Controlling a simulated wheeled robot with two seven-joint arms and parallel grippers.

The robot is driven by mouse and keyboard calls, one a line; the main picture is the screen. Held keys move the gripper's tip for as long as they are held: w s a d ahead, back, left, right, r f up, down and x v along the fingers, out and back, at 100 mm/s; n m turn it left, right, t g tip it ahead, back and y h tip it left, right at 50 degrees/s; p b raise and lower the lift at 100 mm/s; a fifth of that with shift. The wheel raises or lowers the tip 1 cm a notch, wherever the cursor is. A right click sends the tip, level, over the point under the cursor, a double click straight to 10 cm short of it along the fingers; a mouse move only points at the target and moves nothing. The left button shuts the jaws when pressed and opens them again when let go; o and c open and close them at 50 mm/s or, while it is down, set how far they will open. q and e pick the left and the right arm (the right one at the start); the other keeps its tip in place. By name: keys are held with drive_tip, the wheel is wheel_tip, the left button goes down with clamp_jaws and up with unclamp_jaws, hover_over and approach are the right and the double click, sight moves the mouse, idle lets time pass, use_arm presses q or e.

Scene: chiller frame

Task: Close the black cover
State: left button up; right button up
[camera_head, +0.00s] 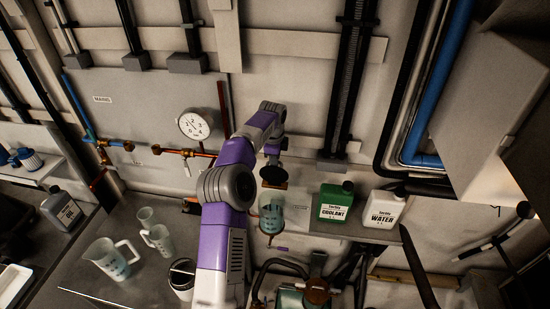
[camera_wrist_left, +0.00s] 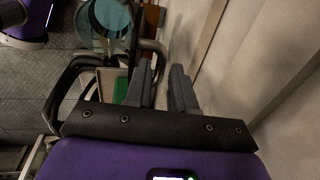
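My left arm reaches up the middle of the head view, and its gripper (camera_head: 273,180) points down at the wall, small and dark there. In the left wrist view its two grey fingers (camera_wrist_left: 163,85) stand apart with a gap and nothing visible between them. A clear round container with teal liquid (camera_head: 270,215) is just below the gripper; it also shows in the left wrist view (camera_wrist_left: 103,25). A dark upright strip beside the left finger may be the black cover, but I cannot tell its shape or how far it is open. My right gripper does not show.
A green coolant jug (camera_head: 335,205) and a white water jug (camera_head: 383,210) stand on a shelf right of the container. Clear measuring jugs (camera_head: 110,258) and a grey oil can (camera_head: 62,210) are at left. Black hoses and a pump (camera_head: 315,290) lie below; a gauge (camera_head: 194,125) is on the wall.

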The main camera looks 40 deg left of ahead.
use_arm(q)
clamp_jaws()
idle(0.4)
